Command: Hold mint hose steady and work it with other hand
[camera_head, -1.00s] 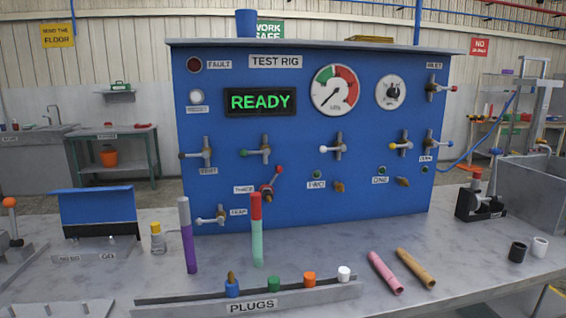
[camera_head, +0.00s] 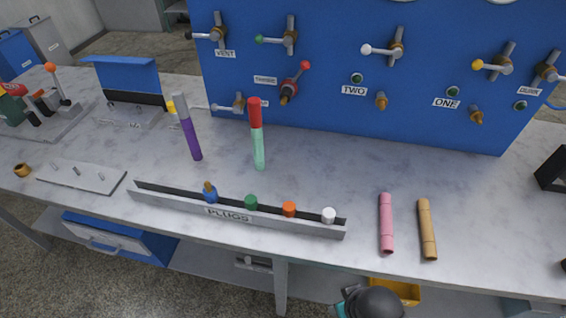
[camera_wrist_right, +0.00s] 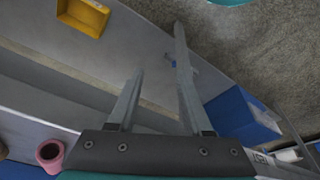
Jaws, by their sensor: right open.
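The mint hose (camera_head: 258,149) stands upright on the marble bench in front of the blue test rig, with a red upper part (camera_head: 255,112). Its lower end meets the bench top. Nothing is holding it. My right gripper (camera_wrist_right: 158,55) is open in the right wrist view, its two fingers apart with nothing between them. It is pointed past the bench toward the floor, and the mint hose is not visible there. In the head view a dark rounded part at the bottom edge looks like my right arm. My left gripper is not in view.
A purple hose (camera_head: 190,137) with a grey top stands left of the mint one. A plug rack (camera_head: 165,201) with several coloured plugs lies in front. A pink hose (camera_head: 386,222) and a tan hose (camera_head: 427,229) lie at right. Valve handles jut from the rig (camera_head: 330,95).

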